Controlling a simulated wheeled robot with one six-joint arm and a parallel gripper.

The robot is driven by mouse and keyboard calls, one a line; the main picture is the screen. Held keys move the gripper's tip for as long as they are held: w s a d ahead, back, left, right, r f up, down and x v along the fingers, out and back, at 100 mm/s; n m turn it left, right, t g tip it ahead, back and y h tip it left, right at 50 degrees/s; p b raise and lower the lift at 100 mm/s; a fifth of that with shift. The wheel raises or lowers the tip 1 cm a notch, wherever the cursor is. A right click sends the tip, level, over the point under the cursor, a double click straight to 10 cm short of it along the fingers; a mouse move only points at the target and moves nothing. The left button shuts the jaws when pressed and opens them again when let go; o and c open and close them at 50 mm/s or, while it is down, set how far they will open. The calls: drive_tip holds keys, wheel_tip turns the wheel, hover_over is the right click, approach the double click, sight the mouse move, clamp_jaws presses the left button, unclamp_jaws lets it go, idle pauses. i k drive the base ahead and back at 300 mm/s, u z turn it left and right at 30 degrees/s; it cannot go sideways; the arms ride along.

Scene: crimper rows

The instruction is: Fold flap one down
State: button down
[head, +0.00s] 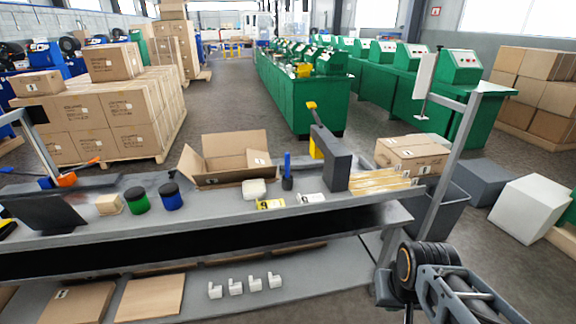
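An open cardboard carton (222,178) stands on the grey workbench (340,215), left of its middle. Its flaps are up or spread outward: a tall back flap (235,141), a left flap (190,163) and a right flap (258,158) with a small white label. The front flap leans towards me. The label is too small to read, so I cannot tell which flap is flap one. Part of my arm shows at the lower right, beside the bench's right end and well apart from the carton. My gripper itself cannot be made out.
Green (138,200) and blue (171,196) jars stand left of the carton. A white block (254,189), a blue-handled tool (287,170) and a dark upright machine (331,158) stand to its right. A closed carton (410,153) and a grey post (450,150) are at the right end.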

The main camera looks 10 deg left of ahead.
sight(256, 158)
drive_tip(key=z, duration=0.85)
drive_tip(key=k, duration=0.1)
drive_tip(key=u, duration=1.95)
drive_tip(key=i, duration=1.5)
drive_tip(key=z, duration=0.45)
